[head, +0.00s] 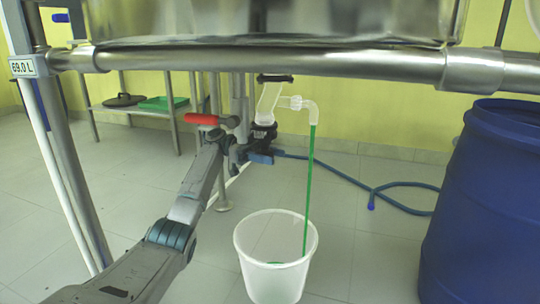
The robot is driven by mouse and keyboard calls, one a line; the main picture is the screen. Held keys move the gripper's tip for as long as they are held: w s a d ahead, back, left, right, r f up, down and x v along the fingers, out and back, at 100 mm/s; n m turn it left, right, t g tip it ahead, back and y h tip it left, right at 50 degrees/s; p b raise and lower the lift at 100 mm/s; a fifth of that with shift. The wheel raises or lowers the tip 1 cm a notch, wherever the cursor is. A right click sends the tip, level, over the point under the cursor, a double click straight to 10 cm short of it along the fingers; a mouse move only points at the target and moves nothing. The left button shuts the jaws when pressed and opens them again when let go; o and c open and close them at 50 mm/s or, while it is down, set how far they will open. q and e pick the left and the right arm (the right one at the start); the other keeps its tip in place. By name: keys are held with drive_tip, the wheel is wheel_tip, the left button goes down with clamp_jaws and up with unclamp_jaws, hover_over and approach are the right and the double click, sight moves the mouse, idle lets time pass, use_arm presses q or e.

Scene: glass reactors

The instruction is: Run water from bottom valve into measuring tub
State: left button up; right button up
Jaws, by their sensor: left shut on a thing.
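The bottom valve (264,134) is a dark fitting under the clear glass outlet (268,101) below the reactor. My left gripper (246,152) is at the valve's lower left, shut on what looks like its handle; the fingers hide most of the grip. From the white side elbow (311,110), a thin green stream (310,180) falls straight into the measuring tub (276,282). The tub is white, translucent and upright on the floor. A little green liquid (275,262) shows at its bottom. My right gripper is not in view.
A blue hose (345,178) runs right across the floor to a large blue barrel (490,200).

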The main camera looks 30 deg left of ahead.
use_arm(q)
drive_tip(key=shift+f, duration=0.1)
idle(0.3)
drive_tip(key=o, duration=1)
drive_tip(key=shift+d, duration=0.1)
